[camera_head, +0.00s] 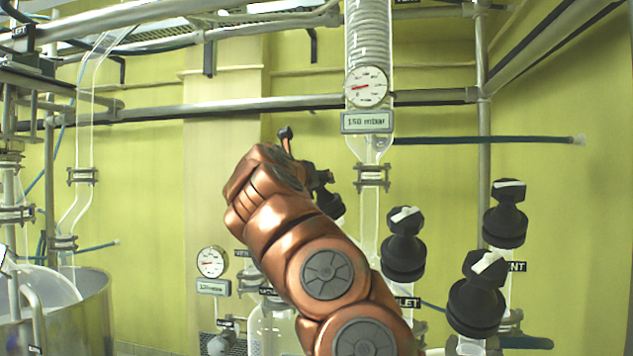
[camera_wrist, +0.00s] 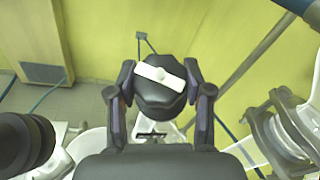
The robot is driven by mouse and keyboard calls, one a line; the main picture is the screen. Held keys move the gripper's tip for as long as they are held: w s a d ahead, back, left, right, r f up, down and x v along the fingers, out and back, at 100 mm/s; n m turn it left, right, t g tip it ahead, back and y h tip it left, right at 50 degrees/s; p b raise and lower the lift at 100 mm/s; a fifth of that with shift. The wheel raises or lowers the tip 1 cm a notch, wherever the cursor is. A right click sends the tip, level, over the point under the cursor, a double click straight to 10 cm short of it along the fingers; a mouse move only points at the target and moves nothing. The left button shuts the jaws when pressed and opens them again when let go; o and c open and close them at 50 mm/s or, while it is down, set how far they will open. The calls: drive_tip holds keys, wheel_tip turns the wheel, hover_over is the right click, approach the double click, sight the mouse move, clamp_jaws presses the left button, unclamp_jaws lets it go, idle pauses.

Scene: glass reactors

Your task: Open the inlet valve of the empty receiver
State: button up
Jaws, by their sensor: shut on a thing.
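In the wrist view my gripper (camera_wrist: 160,92) has its two fingers on either side of a black valve knob (camera_wrist: 160,96) with a white bar on top, and is shut on it. The white bar lies slightly tilted across the picture. In the head view my gripper (camera_head: 316,178) is mostly hidden behind my copper-coloured arm, beside a partly hidden black knob (camera_head: 331,207). No label for this knob is readable. A clear glass receiver (camera_head: 272,328) shows below, partly covered by my arm; I cannot tell its contents.
Other black knobs with white bars stand to the right: one (camera_head: 403,247) above a label ending in "LET", and two more (camera_head: 505,215) (camera_head: 476,296) further right. A gauge (camera_head: 367,87) with a "150 mbar" display hangs above. A steel vessel (camera_head: 85,318) stands at left.

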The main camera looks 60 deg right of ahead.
drive_tip(key=shift+r, duration=0.1)
drive_tip(key=o, duration=1.2)
drive_tip(key=shift+c, duration=0.2)
drive_tip(key=shift+a, duration=0.1)
drive_tip(key=v, duration=1.2)
